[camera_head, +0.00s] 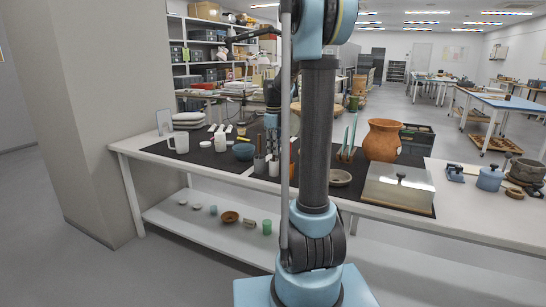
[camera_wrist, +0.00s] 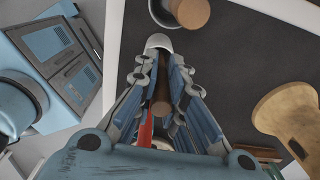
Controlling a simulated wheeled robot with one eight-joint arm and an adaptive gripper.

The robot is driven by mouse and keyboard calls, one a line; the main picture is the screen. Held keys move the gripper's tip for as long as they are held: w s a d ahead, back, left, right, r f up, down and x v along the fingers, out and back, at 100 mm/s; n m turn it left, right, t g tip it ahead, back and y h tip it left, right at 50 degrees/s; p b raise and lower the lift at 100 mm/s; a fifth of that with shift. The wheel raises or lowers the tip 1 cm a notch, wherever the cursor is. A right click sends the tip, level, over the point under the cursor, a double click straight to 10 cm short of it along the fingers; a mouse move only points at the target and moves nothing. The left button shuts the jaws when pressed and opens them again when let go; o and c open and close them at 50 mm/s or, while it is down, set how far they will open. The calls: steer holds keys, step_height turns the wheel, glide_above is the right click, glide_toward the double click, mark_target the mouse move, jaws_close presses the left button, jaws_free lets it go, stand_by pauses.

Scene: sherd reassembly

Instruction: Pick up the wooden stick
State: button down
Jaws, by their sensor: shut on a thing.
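The wooden stick (camera_wrist: 161,95) is a brown shaft between the fingers of my gripper (camera_wrist: 160,68) in the wrist view. The fingers are closed on it from both sides. Its lower part is hidden among the fingers, and a pale rounded end (camera_wrist: 158,42) shows just beyond the fingertips. In the head view my gripper (camera_head: 272,143) points down over the table, close to a holder with upright tools (camera_head: 260,163). The stick cannot be made out there, and my own arm covers part of that area.
The white table (camera_head: 140,143) carries a dark mat. A terracotta vase (camera_head: 382,140) and a clear-sided box (camera_head: 399,188) stand to the right. A red thing (camera_wrist: 147,130) shows beside the stick.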

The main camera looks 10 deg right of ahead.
step_height(320, 180, up, 10)
stand_by(0.8)
